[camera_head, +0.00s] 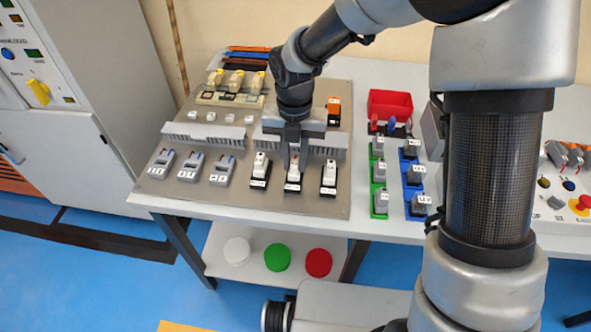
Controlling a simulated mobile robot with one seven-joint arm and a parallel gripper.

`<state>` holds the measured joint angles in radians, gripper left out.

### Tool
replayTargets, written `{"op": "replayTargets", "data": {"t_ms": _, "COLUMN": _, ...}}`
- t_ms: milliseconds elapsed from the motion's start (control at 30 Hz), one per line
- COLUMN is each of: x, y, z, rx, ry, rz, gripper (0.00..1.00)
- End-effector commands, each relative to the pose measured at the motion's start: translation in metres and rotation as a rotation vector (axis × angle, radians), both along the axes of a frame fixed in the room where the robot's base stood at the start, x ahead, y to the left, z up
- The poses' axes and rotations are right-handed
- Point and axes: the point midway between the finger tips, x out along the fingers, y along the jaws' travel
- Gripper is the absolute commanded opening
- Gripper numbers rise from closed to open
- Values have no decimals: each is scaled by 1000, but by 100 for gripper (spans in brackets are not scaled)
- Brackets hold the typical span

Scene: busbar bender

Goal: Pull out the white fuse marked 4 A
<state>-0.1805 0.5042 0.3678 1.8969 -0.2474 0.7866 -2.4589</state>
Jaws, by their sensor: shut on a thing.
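Three white fuses sit in black holders along the front right of the grey panel (235,196): a left one (260,163), a middle one (293,174) and a right one (329,172). Their markings are too small to read, so I cannot tell which is the 4 A one. My gripper (294,158) points down at the middle fuse and is shut on it. The fuse is upright, at or just above its black holder; I cannot tell whether it is still seated. The fingers partly hide its top.
Grey breakers (191,167) stand left of the fuses, behind them grey slotted ducts (203,135). An orange part (334,106) is at the panel's back right. A red bin (390,104) and green (379,189) and blue (412,190) strips with grey parts stand on the right.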

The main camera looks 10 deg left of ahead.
Motion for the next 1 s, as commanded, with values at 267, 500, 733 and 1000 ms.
{"op": "replayTargets", "data": {"t_ms": 267, "x": 1, "y": 1, "z": 12, "rx": 1, "ry": -3, "rz": 0, "gripper": 0}}
{"op": "replayTargets", "data": {"t_ms": 500, "x": 1, "y": 0, "z": 19, "rx": 1, "ry": -2, "rz": 0, "gripper": 0}}
{"op": "replayTargets", "data": {"t_ms": 733, "x": 1, "y": 0, "z": 25, "rx": 1, "ry": -2, "rz": 0, "gripper": 0}}
{"op": "replayTargets", "data": {"t_ms": 1000, "x": 1, "y": 0, "z": 26, "rx": 1, "ry": -2, "rz": 0, "gripper": 0}}
